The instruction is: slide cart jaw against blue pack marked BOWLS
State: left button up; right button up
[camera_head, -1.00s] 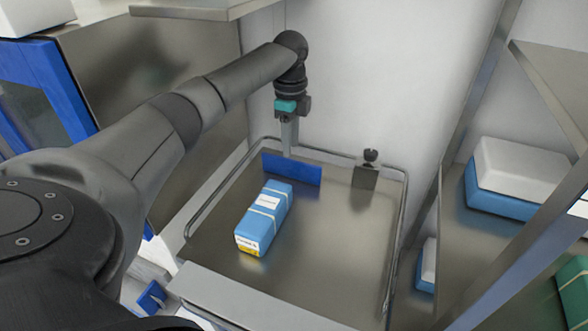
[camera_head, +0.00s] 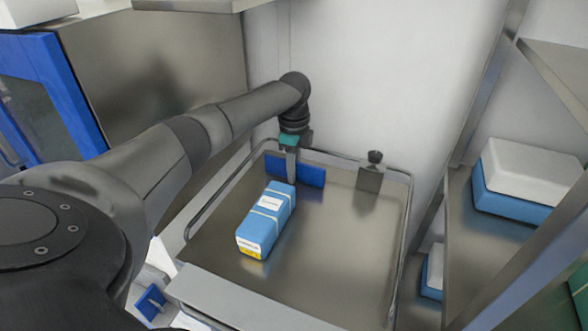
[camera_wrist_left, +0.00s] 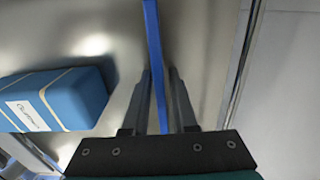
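The cart jaw is an upright blue plate (camera_head: 311,176) at the back of the steel cart top (camera_head: 325,235). The blue pack (camera_head: 266,217) lies in front of it with pale bands and a yellow-marked label; its lettering is too small to read. My left gripper (camera_head: 291,178) is down at the jaw. In the left wrist view its fingers (camera_wrist_left: 160,85) stand on either side of the blue plate (camera_wrist_left: 154,40), with a gap showing on the right side. The pack (camera_wrist_left: 55,100) lies to the left there, apart from the fingers. My right gripper is not in view.
A metal block with a dark knob (camera_head: 369,179) stands at the back right of the cart. A rail (camera_head: 405,240) runs around the cart's edge. A shelf (camera_head: 480,240) with blue and white packs stands at the right.

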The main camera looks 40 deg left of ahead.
pick_arm(q)
grip_shut()
dwell(1.1)
